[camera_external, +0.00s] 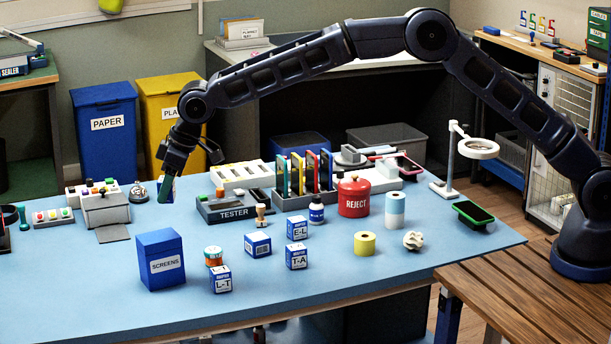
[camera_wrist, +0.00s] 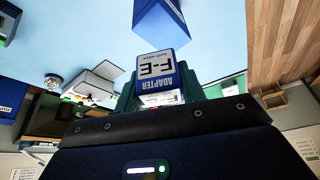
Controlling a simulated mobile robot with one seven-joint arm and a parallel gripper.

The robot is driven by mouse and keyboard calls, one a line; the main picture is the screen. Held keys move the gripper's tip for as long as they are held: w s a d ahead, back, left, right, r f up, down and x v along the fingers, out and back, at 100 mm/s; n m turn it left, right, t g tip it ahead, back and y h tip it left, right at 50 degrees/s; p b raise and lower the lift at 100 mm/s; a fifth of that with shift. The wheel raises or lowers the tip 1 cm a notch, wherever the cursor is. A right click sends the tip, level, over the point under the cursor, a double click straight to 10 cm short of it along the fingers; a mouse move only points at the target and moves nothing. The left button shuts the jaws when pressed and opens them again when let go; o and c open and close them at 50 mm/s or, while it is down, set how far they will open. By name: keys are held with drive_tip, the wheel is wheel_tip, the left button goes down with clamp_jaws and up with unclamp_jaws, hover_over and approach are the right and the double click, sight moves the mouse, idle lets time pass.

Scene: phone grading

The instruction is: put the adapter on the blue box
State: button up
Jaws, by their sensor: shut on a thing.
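My gripper (camera_external: 166,186) is at the far left of the blue table, above its surface. In the wrist view, my gripper (camera_wrist: 158,88) is shut on a small blue-and-white adapter cube (camera_wrist: 161,65) marked ADAPTER F-E. Only a sliver of this cube shows between the fingers in the external view. The blue box (camera_external: 160,260) marked SCREENS stands upright at the table's front left, with a bare top, nearer the camera than my gripper. In the wrist view, the blue box (camera_wrist: 160,20) shows at the top edge, beyond the held adapter and apart from it.
Adapter cubes marked L-T (camera_external: 221,280), T-A (camera_external: 297,257) and E-L (camera_external: 297,228) stand right of the blue box, near an orange-lidded jar (camera_external: 213,256). A tester (camera_external: 233,207) stands right of my gripper. A grey device (camera_external: 106,209) stands to its left.

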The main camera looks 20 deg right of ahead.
sight(164, 233)
drive_tip(key=shift+f, duration=4)
drive_tip(key=shift+f, duration=0.15)
drive_tip(key=o, duration=0.9)
drive_tip(key=shift+o, duration=0.2)
drive_tip(key=v, duration=1.2)
drive_tip(key=shift+d, duration=0.15)
